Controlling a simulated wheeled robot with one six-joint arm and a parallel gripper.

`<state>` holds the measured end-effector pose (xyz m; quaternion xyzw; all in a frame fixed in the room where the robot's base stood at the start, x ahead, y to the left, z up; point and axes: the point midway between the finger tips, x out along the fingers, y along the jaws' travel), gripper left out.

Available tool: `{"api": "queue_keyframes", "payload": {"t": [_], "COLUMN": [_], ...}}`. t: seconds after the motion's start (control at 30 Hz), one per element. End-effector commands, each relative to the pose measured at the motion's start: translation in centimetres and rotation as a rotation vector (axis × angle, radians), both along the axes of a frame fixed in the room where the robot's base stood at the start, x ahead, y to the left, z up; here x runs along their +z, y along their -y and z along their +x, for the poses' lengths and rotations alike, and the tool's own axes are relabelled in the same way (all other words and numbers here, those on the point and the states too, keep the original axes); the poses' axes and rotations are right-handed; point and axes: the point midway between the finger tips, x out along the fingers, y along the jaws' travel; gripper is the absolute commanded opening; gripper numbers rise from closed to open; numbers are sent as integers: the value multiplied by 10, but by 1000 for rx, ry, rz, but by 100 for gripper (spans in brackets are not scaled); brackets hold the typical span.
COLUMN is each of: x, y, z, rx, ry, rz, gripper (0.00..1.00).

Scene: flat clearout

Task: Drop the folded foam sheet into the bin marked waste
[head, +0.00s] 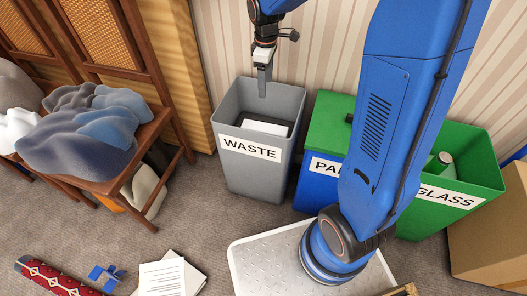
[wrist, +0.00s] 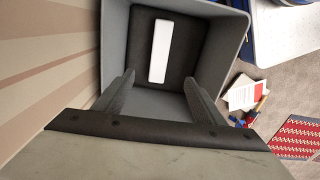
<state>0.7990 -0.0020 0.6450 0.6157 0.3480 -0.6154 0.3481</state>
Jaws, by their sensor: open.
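The grey bin marked WASTE (head: 262,172) stands upright against the striped wall, and its open inside also fills the middle of the wrist view (wrist: 200,100). A white folded foam sheet (head: 266,128) lies inside the bin; in the wrist view the white slab (wrist: 160,50) lies on the dark bottom. My gripper (head: 263,88) is above the bin opening, pointing down. In the wrist view its two fingers are apart (wrist: 158,95) with nothing between them, and the white slab is clear of them.
A blue bin with a green lid (head: 330,118) and a green bin marked GLASS (head: 475,170) stand to the right. A chair (head: 160,125) piled with clothes stands to the left. Papers (head: 170,277) and a red patterned rug (head: 55,280) lie on the carpet in front.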

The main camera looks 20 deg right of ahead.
Motion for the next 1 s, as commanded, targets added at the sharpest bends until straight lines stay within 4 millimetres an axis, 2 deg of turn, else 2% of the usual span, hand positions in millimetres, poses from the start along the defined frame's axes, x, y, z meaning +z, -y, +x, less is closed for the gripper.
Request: {"api": "queue_keyframes", "payload": {"t": [0.3,0.5,0.7,1.0], "x": [64,94,108,109], "y": [0,0,0,0], "z": [1,1,0,0], "rx": [0,0,0,0], "ry": [4,1,0,-1], "rz": [0,0,0,1], "gripper": [64,64,64,64]}}
